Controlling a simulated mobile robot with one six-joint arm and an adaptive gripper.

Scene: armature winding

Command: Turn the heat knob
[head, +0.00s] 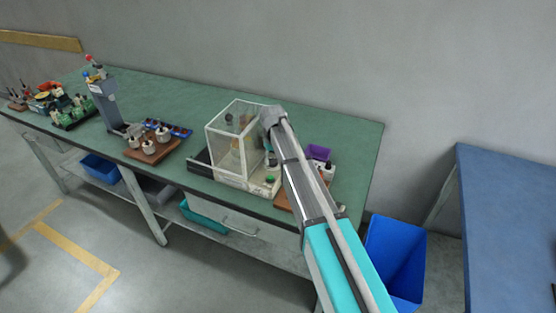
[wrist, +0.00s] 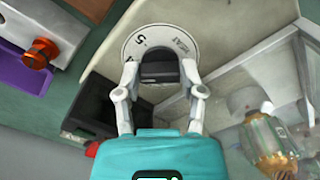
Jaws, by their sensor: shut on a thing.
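The heat knob (wrist: 160,69) is a black knob on a pale round dial plate (wrist: 187,44) with dark markings, set in a cream panel in the wrist view. My gripper (wrist: 160,78) is around the knob, with one finger against each side, shut on it. In the head view my arm reaches over the bench to a machine with a clear box guard (head: 228,147), and hides the knob and my fingertips.
In the wrist view a clear guard with a copper-wound part (wrist: 268,145) inside stands right of my gripper. A purple bin (wrist: 22,75) and an orange-red knob (wrist: 40,54) are at left. The green bench (head: 350,140) is clear at its right end.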

